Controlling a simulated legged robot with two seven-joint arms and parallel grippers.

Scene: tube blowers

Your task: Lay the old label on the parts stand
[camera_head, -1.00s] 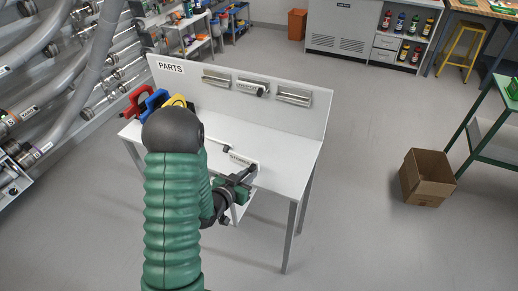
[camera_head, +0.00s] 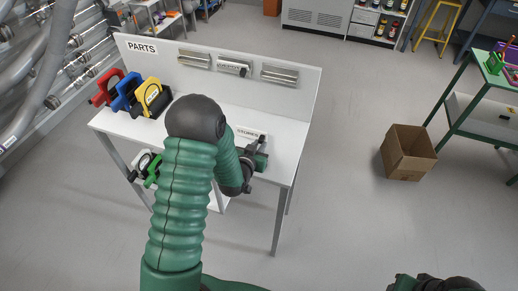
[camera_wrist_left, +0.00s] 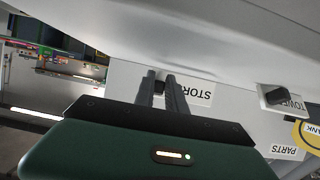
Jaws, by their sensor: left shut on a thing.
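The parts stand (camera_head: 140,126) is a white table with a backboard marked PARTS, left of centre in the head view. My left gripper (camera_head: 263,145) is at its right front part, shut on the white label (camera_head: 250,133) with dark text. The label is low over the tabletop; whether it touches is unclear. In the left wrist view my gripper's fingers (camera_wrist_left: 161,90) are close together with a dark knob between them. A STOR plate (camera_wrist_left: 193,96) appears upside down behind them. A dark part of mine, perhaps the right gripper (camera_head: 435,284), shows at the bottom right edge.
Red (camera_head: 104,90), blue (camera_head: 125,94) and yellow (camera_head: 151,95) handled parts stand on the table's left end. The backboard has three holders; the middle one (camera_head: 233,67) holds a label. A cardboard box (camera_head: 408,155) is on the floor at right.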

